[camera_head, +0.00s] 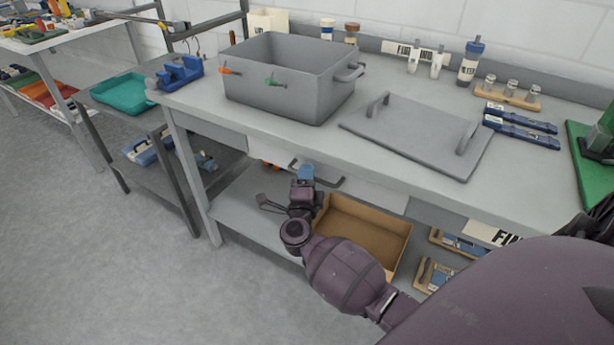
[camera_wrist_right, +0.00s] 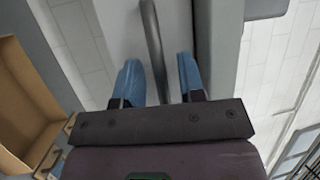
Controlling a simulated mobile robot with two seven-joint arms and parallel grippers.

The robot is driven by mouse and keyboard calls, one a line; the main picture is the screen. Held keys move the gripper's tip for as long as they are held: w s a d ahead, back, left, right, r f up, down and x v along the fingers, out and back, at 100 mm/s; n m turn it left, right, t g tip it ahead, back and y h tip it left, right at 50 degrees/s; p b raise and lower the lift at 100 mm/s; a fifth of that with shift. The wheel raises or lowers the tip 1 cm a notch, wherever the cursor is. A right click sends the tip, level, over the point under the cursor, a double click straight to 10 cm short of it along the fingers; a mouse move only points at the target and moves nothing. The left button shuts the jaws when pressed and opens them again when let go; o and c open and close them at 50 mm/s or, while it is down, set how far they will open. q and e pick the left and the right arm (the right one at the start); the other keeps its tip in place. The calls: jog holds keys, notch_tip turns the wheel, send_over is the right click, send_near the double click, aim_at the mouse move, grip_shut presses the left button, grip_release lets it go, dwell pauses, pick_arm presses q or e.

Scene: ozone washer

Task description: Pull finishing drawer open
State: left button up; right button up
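The drawer front (camera_head: 370,190) is a pale panel under the workbench top in the head view, and it looks flush with the bench. Its grey bar handle (camera_head: 328,181) sticks out below the bench edge. My right gripper (camera_head: 306,172), with blue fingertips, is at the left part of this handle. In the right wrist view the handle bar (camera_wrist_right: 152,35) runs between the two blue fingers of the right gripper (camera_wrist_right: 158,78). The fingers are apart, with gaps beside the bar. My left gripper is not in view.
On the workbench (camera_head: 300,135) stand a grey tub (camera_head: 290,85) and a flat lid with handles (camera_head: 420,135). An open cardboard box (camera_head: 365,235) sits on the lower shelf beside my right arm. Open floor (camera_head: 100,260) lies at the left.

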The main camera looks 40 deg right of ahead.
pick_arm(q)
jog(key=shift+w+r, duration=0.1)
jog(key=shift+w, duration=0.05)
pick_arm(e)
jog(key=shift+w+d, duration=0.15)
jog(key=shift+d, duration=0.05)
grip_shut()
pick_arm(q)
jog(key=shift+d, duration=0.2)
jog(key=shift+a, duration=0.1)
pick_arm(e)
jog(key=shift+a, duration=0.1)
